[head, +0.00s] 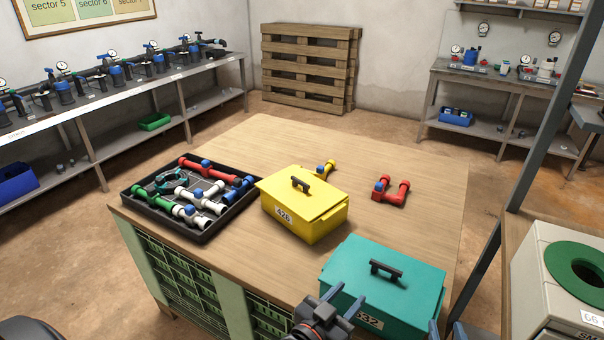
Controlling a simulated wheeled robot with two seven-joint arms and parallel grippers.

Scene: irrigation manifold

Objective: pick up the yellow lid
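The yellow lid (318,195) lies on top of the yellow box (312,228), near the middle of the wooden table. It has a dark bar handle (300,184), and the box front carries a label reading 426. My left gripper (343,299) is at the bottom centre, in front of the teal box and apart from the yellow lid. Its fingers look spread and nothing shows between them. My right gripper (446,329) shows only as two separate fingertips at the bottom edge, right of the teal box. The rest of it is cut off.
A teal box (340,262) with a dark handle stands at the front right of the table. A black tray (128,200) of pipe fittings lies left of the yellow box. Red (392,191) and yellow (326,168) fittings lie behind. The table's back is clear. A grey post stands right.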

